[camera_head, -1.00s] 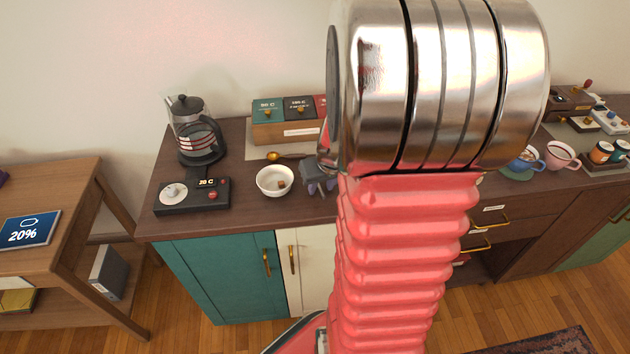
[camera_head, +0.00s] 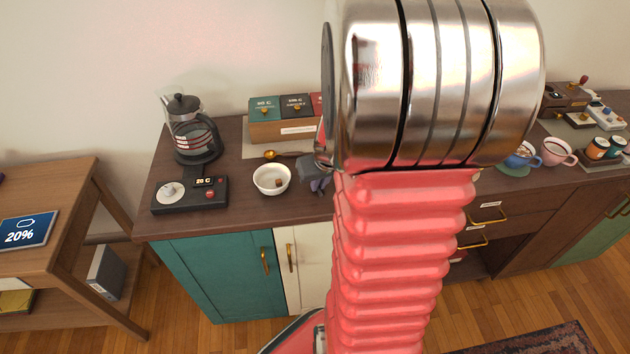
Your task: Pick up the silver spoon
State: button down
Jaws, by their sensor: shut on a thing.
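My gripper (camera_head: 319,187) is at the right of the white bowl, low over the sideboard top, with its fingers close together. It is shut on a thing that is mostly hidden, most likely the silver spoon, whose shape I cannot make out. A gold-coloured spoon (camera_head: 270,154) lies behind the bowl, its handle pointing right towards my gripper. My arm hides the middle of the sideboard.
Blue (camera_head: 520,158) and pink (camera_head: 556,151) mugs stand at the right. A side table (camera_head: 70,215) stands at the left.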

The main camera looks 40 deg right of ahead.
notch_tip(320, 180, up, 10)
dwell(0.6)
jog(key=shift+s, duration=0.15)
dwell(0.4)
